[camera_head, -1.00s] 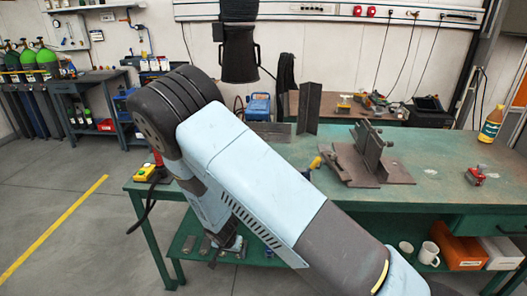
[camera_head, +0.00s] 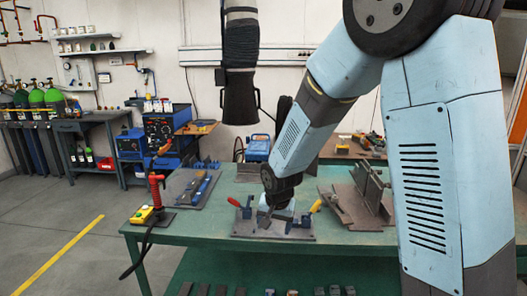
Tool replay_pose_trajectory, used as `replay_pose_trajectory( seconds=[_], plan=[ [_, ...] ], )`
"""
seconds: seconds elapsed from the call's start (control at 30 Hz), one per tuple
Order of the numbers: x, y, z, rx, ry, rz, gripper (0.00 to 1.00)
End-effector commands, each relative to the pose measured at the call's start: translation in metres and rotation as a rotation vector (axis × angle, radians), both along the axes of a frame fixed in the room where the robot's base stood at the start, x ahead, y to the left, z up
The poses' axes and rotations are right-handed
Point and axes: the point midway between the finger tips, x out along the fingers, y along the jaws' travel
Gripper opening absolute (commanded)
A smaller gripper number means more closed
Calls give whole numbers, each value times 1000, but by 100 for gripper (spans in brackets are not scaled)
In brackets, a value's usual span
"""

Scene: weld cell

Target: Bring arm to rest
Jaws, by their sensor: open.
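My arm crosses the right side of the picture and bends down over the green workbench (camera_head: 190,236). My gripper (camera_head: 266,217) is at the end of the pale blue and dark grey arm, low over a dark fixture plate (camera_head: 272,237) with blue clamps (camera_head: 245,208) on it. The gripper is open, and its fingers are small and dark against the plate. I cannot tell whether they touch anything there.
A yellow button box (camera_head: 143,214) and a red torch (camera_head: 156,188) stand at the bench's left end. A tray (camera_head: 197,190) lies behind. Dark steel plates (camera_head: 372,200) stand right. A black extraction hose (camera_head: 240,75) hangs above. Floor at left is clear.

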Motion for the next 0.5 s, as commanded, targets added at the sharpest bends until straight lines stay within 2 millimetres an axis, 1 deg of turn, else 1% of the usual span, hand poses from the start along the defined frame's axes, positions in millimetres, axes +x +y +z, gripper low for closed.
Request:
replay_pose_trajectory(
  seconds=[0.03,0.1,0.3,0.37,0.5],
  plan=[
    [-3,-11,15,7,-7,0,78],
    [-8,-24,33,11,-14,7,78],
    [-28,-64,81,15,-37,30,78],
    [-36,-75,94,14,-44,36,78],
    [-56,-101,123,10,-63,56,78]
  ],
)
